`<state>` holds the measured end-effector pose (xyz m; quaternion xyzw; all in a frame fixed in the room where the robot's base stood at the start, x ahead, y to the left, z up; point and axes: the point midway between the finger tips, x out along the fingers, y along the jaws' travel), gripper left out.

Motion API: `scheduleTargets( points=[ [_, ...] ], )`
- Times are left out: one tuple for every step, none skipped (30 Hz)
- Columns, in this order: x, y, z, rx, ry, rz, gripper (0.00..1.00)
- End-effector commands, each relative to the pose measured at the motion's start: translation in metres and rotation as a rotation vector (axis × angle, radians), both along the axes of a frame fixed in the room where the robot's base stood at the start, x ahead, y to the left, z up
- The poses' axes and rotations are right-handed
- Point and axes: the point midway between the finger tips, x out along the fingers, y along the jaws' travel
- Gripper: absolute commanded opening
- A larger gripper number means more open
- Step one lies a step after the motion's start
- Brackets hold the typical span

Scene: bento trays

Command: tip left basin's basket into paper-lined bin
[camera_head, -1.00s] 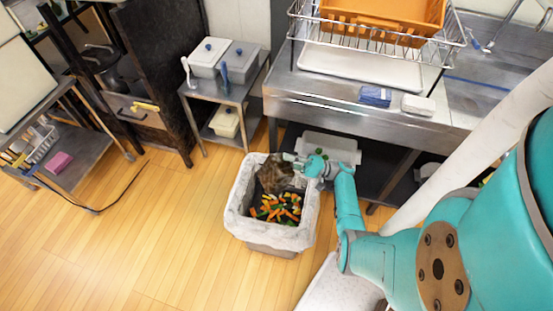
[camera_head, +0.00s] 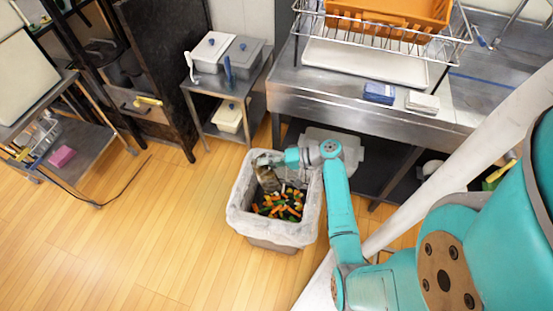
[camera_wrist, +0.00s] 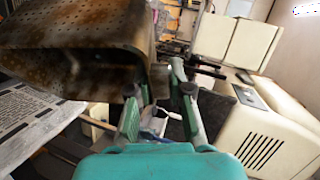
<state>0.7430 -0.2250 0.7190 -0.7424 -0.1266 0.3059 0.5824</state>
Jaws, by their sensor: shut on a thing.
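The paper-lined bin (camera_head: 235,215) stands on the floor in the head view, with orange, dark green and yellowish vegetable pieces (camera_head: 277,204) inside. My gripper (camera_head: 277,160) is over the bin's far rim and shut on the basket (camera_head: 267,179). The basket hangs steeply tilted at the bin's far left part. In the wrist view the basket (camera_wrist: 75,45) is a brown, speckled, perforated container at upper left, beside my gripper fingers (camera_wrist: 160,105). Its inside is mostly hidden, so I cannot tell whether any food stays in it.
A steel sink counter (camera_head: 340,103) with a wire rack and orange crate (camera_head: 400,12) stands behind the bin. A small steel cart (camera_head: 238,92) with lidded containers is at back left. A dark shelf unit (camera_head: 160,70) is further left. The wooden floor in front and left is clear.

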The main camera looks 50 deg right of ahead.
Motion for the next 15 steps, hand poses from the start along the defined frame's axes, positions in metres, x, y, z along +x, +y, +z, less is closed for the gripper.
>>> scheduleTargets(
  points=[
    [0.004,0.008,0.001,-0.044,0.024,0.006,0.00],
    [0.006,0.011,0.001,-0.069,0.038,0.006,0.00],
    [0.008,0.015,0.000,-0.102,0.059,0.004,0.00],
    [0.010,0.018,-0.002,-0.126,0.075,0.005,0.00],
    [0.011,0.020,-0.003,-0.151,0.090,0.005,0.00],
    [0.014,0.023,-0.004,-0.184,0.108,0.004,0.00],
    [0.015,0.026,-0.006,-0.208,0.123,0.005,0.00],
    [0.017,0.028,-0.007,-0.231,0.138,0.005,0.00],
    [0.019,0.031,-0.008,-0.262,0.155,0.006,0.00],
    [0.020,0.034,-0.010,-0.284,0.170,0.005,0.00],
    [0.021,0.036,-0.011,-0.308,0.183,0.005,0.00],
    [0.023,0.039,-0.012,-0.337,0.202,0.005,0.00],
    [0.025,0.042,-0.014,-0.359,0.216,0.006,0.00],
    [0.026,0.044,-0.015,-0.381,0.229,0.006,0.00],
    [0.028,0.047,-0.016,-0.410,0.245,0.005,0.00]
  ],
)
